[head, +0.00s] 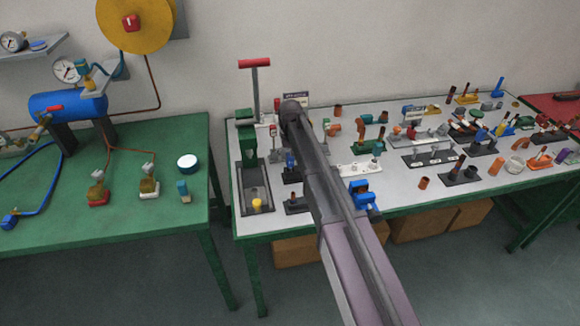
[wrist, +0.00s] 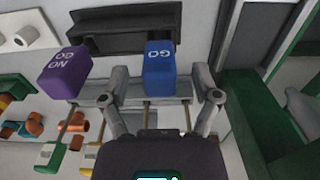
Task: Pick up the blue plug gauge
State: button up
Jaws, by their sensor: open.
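The blue plug gauge (wrist: 160,62), marked GO, shows in the wrist view near the middle. Its thin rod runs down behind my wrist's dark body, so its lower part is hidden. My gripper (wrist: 161,78) is open, with one finger on each side of the blue gauge. A gap shows on both sides, so the fingers look apart from it. A purple gauge (wrist: 63,72), marked NO GO, stands to the left, outside the fingers. In the head view my arm covers the gripper, and I cannot pick out the blue gauge for sure.
A grey rack bar (wrist: 178,87) runs behind the fingers. A dark holder (wrist: 120,32) lies above, and a green frame (wrist: 245,115) is close on the right. The white-topped table (head: 413,193) is crowded with fittings on the right. A green table (head: 100,215) stands left.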

jog(key=shift+f+b, duration=0.9)
jog(key=shift+f, duration=0.35)
jog(key=shift+c, duration=0.2)
jog(key=c, duration=1)
